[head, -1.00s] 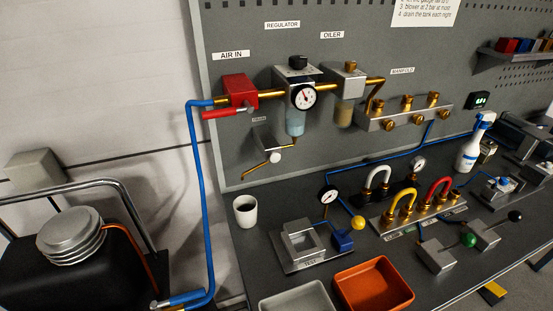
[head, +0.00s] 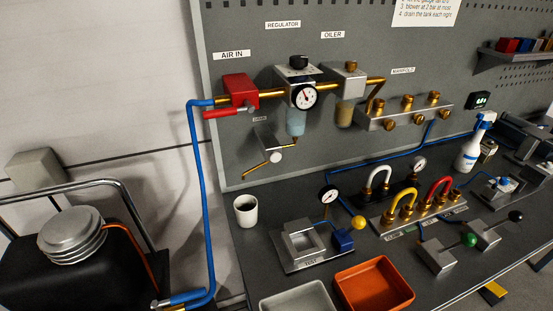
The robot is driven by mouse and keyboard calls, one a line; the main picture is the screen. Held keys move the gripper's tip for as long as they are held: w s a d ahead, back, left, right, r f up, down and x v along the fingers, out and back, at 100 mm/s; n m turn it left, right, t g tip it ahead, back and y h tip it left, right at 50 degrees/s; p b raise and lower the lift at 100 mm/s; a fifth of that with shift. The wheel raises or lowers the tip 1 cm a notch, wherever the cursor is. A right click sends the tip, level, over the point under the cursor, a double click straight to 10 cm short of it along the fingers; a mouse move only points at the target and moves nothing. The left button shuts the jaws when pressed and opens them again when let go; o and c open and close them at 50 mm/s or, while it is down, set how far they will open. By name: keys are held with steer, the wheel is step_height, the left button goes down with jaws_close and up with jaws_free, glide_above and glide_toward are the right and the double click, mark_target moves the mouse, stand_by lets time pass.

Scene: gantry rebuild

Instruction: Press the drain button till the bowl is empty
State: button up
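The regulator (head: 297,88) is mounted on the grey panel, with a round dial gauge facing out. Its clear bowl (head: 295,122) hangs below and shows bluish liquid; the exact level is too small to read. A white round button (head: 276,157) sits below and left of the bowl, by a small bracket and a thin brass tube that slopes down to the left. A small label above the bracket is too blurred to read surely. My gripper is not in view, and nothing touches the button or bowl.
A white cup (head: 246,210) stands on the bench below the brass tube. A red valve (head: 240,91) with blue hose is at the left. An orange tray (head: 374,284), a grey tray (head: 298,298) and a spray bottle (head: 474,143) are on the bench. A compressor (head: 72,238) stands at left.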

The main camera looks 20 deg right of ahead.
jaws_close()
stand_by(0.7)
